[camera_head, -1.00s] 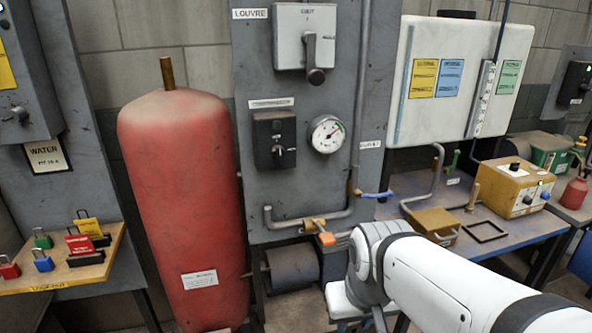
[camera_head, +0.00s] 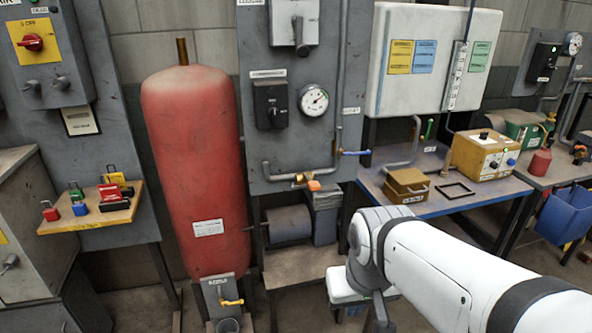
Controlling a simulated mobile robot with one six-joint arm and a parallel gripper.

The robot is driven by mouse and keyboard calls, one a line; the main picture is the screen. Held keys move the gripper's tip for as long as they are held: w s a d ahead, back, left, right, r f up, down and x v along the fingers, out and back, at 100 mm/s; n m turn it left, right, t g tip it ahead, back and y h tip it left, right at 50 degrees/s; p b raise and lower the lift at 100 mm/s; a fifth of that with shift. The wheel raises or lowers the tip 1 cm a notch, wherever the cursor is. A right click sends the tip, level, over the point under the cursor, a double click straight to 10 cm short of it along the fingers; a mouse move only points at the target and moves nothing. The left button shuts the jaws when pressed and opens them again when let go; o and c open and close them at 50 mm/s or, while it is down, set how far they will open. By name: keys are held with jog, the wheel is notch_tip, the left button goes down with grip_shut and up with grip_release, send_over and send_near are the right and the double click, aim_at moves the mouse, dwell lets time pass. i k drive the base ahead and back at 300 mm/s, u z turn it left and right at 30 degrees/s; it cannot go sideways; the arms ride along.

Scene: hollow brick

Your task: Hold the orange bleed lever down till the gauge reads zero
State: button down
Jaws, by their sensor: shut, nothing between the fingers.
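The orange bleed lever (camera_head: 314,186) sits on a brass valve (camera_head: 299,179) at the lower end of a grey pipe, near the bottom edge of the grey panel (camera_head: 290,145). The round white gauge (camera_head: 314,100) is above it on the same panel. A needle shows faintly, but its reading is too small to tell. My arm enters from the lower right and bends down at a grey joint, below and right of the lever and apart from it. My gripper is out of the frame, below the bottom edge.
A tall red tank (camera_head: 192,165) stands left of the panel. A blue-handled valve (camera_head: 356,152) sits on the pipe right of the gauge. A yellow-handled drain tap (camera_head: 231,302) is low, below the tank. A blue workbench (camera_head: 455,205) with boxes is on the right, behind my arm.

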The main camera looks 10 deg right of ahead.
aim_at(313, 186)
jog(key=u, duration=0.4)
jog(key=i, duration=1.1)
jog(key=z, duration=0.2)
